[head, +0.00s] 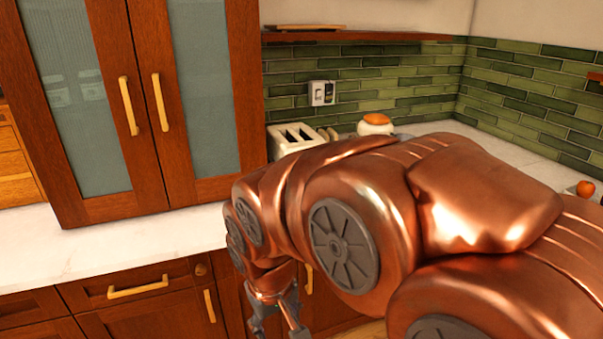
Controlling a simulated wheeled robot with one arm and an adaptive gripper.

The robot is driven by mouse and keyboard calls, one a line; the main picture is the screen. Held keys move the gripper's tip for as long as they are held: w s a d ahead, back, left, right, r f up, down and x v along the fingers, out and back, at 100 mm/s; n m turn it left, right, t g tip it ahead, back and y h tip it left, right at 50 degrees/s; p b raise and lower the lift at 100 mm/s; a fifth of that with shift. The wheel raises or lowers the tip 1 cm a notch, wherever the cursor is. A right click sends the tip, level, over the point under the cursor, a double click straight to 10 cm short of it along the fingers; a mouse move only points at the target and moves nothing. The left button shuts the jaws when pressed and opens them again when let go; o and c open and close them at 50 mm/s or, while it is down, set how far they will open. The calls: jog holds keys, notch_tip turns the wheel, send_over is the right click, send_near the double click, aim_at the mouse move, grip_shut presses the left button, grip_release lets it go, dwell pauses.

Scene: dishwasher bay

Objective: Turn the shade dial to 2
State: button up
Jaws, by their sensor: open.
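A cream two-slot toaster (292,139) stands on the counter by the green tiled wall, just right of the tall cabinet. Its lower part is hidden by my copper arm, and no shade dial or its setting can be made out. My gripper (279,326) hangs low at the bottom of the head view, in front of the lower cabinets and below the counter top. It is open, its fingers apart with nothing seen between them. It is well below the toaster and not touching it.
A tall cabinet (147,100) with glass doors stands on the white counter (110,240). A white jar with an orange top (375,125) is right of the toaster. A wall outlet (321,93) is above. An orange fruit (586,189) sits far right. My arm covers much of the counter.

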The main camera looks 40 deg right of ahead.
jog(key=w+d+f+m+t+h+b, duration=0.2)
jog(key=w+d+t+b, duration=0.25)
jog(key=w+d, duration=1)
jog(key=w+d+r+t+h+b, duration=0.1)
jog(key=w+d+t+b, duration=0.4)
jog(key=d, duration=0.5)
jog(key=w+d+r+t+h+b, duration=0.1)
jog(key=w+d+t+b, duration=0.2)
jog(key=w+d, duration=0.5)
jog(key=w+d+r+t+h+b, duration=0.1)
jog(key=w+d+t+b, duration=0.35)
jog(key=d, duration=0.75)
jog(key=w+d+g, duration=0.1)
jog(key=w+d, duration=0.1)
jog(key=w, duration=0.4)
jog(key=shift+w+f+p, duration=0.15)
jog(key=shift+w+p, duration=0.15)
jog(key=shift+w, duration=0.05)
jog(key=shift+c, duration=0.4)
grip_shut()
